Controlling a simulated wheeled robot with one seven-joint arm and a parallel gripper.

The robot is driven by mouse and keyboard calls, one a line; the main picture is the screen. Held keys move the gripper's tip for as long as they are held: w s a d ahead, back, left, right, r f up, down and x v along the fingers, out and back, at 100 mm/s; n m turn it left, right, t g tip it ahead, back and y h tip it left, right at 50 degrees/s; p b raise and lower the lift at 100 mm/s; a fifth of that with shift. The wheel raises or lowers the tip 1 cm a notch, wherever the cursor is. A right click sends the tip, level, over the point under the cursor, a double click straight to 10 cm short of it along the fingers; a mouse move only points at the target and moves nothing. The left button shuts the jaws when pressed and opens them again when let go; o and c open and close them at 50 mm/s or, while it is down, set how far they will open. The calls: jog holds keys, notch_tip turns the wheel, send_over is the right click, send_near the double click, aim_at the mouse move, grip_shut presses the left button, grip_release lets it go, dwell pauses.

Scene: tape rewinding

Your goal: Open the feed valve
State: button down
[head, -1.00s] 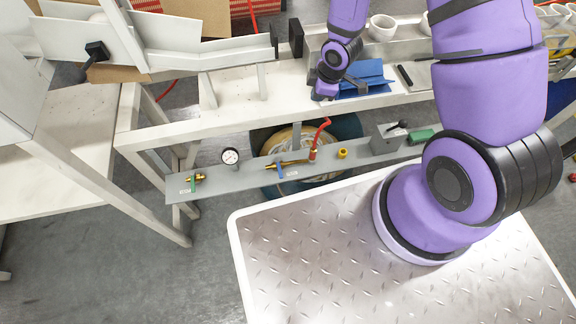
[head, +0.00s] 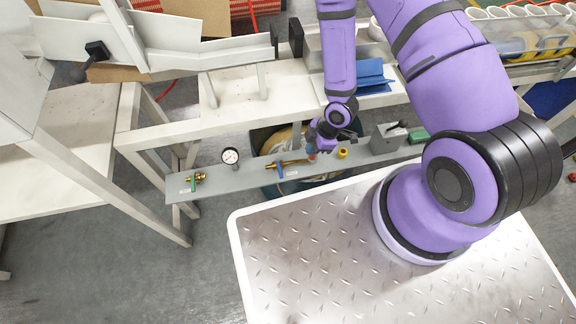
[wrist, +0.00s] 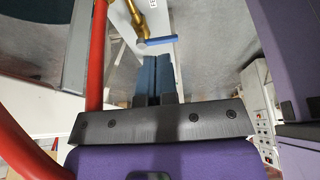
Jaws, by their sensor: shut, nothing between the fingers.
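A grey rail (head: 228,187) carries two brass valves. The valve with a green handle (head: 194,184) is at its left end, and the valve with a blue handle (head: 279,169) is near its middle. Their labels are too small to read, so I cannot tell which is the feed valve. My gripper (head: 310,155) is over the rail, just right of the blue-handled valve, and hides most of the red hose. In the wrist view my gripper (wrist: 155,75) is shut and empty. The blue handle (wrist: 157,42) lies just beyond its fingertips, with the brass pipe (wrist: 137,18) behind.
A pressure gauge (head: 230,156) stands between the valves. A yellow fitting (head: 342,153) and a grey box with a black lever (head: 389,138) are to the right. The red hose (wrist: 96,60) runs close left of my gripper in the wrist view. The white bench (head: 240,118) stands behind the rail.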

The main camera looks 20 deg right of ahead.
aim_at(279, 167)
jog(key=x, duration=0.9)
jog(key=shift+f, duration=0.15)
jog(key=a, duration=0.3)
jog(key=shift+w+f, duration=0.1)
jog(key=shift+f, duration=0.25)
jog(key=shift+a, duration=0.65)
